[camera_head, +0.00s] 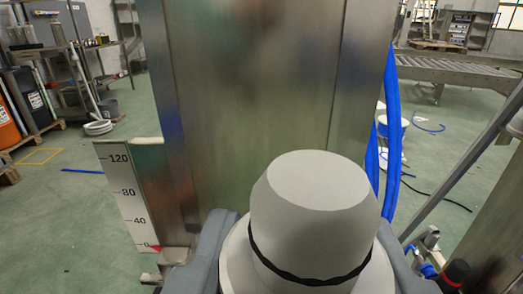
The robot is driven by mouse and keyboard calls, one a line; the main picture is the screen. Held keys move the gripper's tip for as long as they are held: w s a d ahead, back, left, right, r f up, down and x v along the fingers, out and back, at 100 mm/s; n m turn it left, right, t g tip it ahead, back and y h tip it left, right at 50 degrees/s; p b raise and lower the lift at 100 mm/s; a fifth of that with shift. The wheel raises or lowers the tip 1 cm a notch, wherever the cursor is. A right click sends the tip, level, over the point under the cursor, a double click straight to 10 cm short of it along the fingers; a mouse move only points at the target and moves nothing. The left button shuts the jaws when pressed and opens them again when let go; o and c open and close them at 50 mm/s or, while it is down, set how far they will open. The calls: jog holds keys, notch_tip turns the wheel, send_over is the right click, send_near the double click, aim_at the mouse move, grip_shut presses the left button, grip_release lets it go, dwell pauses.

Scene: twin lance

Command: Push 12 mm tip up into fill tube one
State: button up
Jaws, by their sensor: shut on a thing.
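A pale grey, round, stepped piece with a tapered top (315,205) fills the lower middle of the view, probably the 12 mm tip. A thin, wavy black band runs around it above a wider collar. My gripper (306,228) is shut on this piece, with one blue-grey finger on each side. The piece stands upright between the fingers, and its underside is out of view. I cannot make out fill tube one; no tube mouth shows above the piece.
A broad steel column (255,105) stands directly ahead. A white scale marked 0 to 120 (128,195) stands at its left. Blue hoses (391,130) hang on its right. A valve fitting (430,240) is at lower right.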

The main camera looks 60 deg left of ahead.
aim_at(322, 185)
dwell(0.3)
jog(key=shift+r, duration=2.85)
jog(key=shift+r, duration=1.85)
jog(key=o, duration=1.2)
jog(key=shift+d, duration=0.1)
jog(key=v, duration=1.7)
jog(key=shift+s+r, duration=0.1)
jog(key=shift+s, duration=0.2)
